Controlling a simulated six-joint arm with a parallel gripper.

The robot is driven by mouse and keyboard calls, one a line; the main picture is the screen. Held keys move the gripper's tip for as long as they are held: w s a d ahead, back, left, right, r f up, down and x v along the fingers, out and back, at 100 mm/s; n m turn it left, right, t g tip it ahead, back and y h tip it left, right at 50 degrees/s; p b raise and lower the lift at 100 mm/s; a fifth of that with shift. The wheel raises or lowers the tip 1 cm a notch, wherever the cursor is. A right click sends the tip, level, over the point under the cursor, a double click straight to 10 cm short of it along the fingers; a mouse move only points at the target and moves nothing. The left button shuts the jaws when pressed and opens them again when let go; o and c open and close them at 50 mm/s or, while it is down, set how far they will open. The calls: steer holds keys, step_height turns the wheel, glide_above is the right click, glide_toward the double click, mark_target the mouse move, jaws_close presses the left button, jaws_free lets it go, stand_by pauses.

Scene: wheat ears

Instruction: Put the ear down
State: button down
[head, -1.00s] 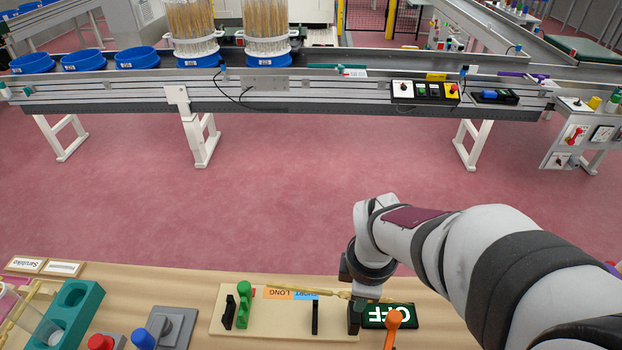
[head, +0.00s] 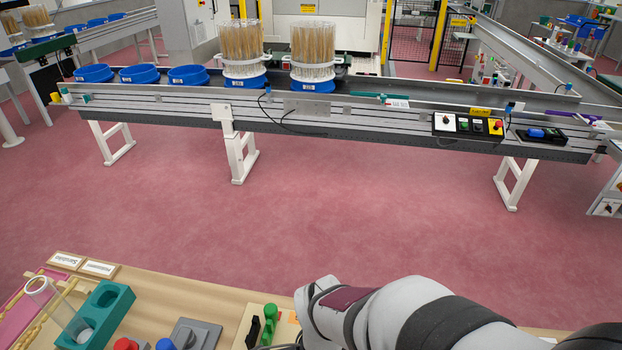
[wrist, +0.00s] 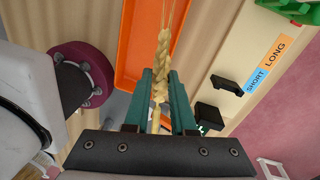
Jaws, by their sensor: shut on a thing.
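In the wrist view my gripper (wrist: 159,82) has its two teal fingers closed on a pale yellow wheat ear (wrist: 161,58). The ear lies lengthwise between the fingers, with its awns pointing away toward the top of the picture. An orange tray (wrist: 124,50) lies beyond the ear and left of it; the ear crosses in front of its right part. I cannot tell the height of the ear above the tray. In the head view only my arm shows; the gripper, ear and tray are out of sight there.
A cream board (wrist: 222,65) with black holders and a "SHORT/LONG" label (wrist: 266,65) is on the right in the wrist view. The head view shows the wooden bench (head: 190,293), a green rack (head: 108,308) and red and blue knobs. A conveyor (head: 330,123) stands beyond open floor.

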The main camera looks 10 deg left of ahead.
steer(key=s+a+f, duration=0.1)
steer(key=a+f, duration=0.1)
steer(key=a, duration=0.1)
steer(key=s+a+f, duration=0.2)
steer(key=a, duration=0.1)
steer(key=s+a+f, duration=0.1)
steer(key=a+f, duration=0.1)
steer(key=a, duration=0.1)
steer(key=shift+s+a+f, duration=0.1)
steer(key=shift+s, duration=0.1)
steer(key=shift+s+a+f, duration=0.1)
steer(key=shift+f, duration=1)
steer(key=shift+a+f, duration=0.1)
steer(key=shift+f, duration=0.95)
steer(key=shift+f, duration=0.1)
steer(key=c, duration=0.8)
jaws_free()
steer(key=shift+o, duration=0.2)
